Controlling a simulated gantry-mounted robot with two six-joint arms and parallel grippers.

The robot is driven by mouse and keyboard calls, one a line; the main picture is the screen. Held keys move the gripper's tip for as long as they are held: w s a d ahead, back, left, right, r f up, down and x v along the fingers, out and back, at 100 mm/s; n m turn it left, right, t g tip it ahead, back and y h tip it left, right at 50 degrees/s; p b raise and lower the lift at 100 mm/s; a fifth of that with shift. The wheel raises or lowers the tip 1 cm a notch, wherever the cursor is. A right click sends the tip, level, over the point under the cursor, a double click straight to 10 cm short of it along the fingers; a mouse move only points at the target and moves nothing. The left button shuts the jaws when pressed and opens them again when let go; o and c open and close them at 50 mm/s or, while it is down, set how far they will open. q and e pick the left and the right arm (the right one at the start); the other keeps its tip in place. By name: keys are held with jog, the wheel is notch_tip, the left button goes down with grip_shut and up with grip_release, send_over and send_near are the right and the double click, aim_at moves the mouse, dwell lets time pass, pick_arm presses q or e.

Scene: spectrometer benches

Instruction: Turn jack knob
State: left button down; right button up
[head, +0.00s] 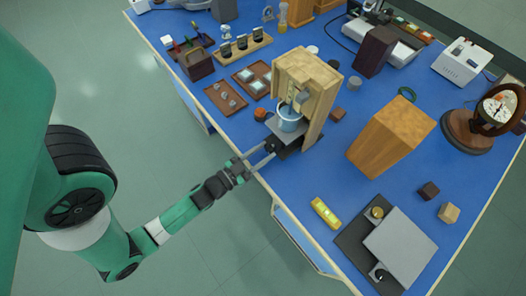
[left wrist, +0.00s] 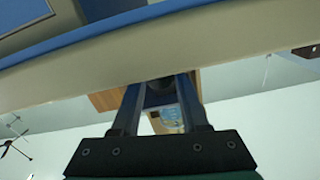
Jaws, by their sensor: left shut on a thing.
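A small lab jack (head: 286,134) with a grey top plate stands near the table's front edge, in front of a wooden housing (head: 318,85). A blue-tinted beaker (head: 290,120) sits on the plate. The dark jack knob (head: 271,147) faces the edge. My left gripper (head: 264,155) reaches in from the left over the edge, and its fingers are shut on the knob. In the left wrist view the dark knob (left wrist: 160,84) shows between the fingertips. The fingers partly hide it, so its turn angle cannot be told. My right gripper is not in view.
The blue table edge runs close under my left gripper. A yellow spirit level (head: 326,213) and a grey plate (head: 400,245) lie to the right. A wooden block (head: 390,135) stands right of the housing. Trays (head: 226,97) of samples lie behind left. The table front between jack and level is clear.

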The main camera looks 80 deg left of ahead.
pick_arm(q)
jog(key=shift+m, duration=1)
jog(key=c, duration=0.7)
grip_release()
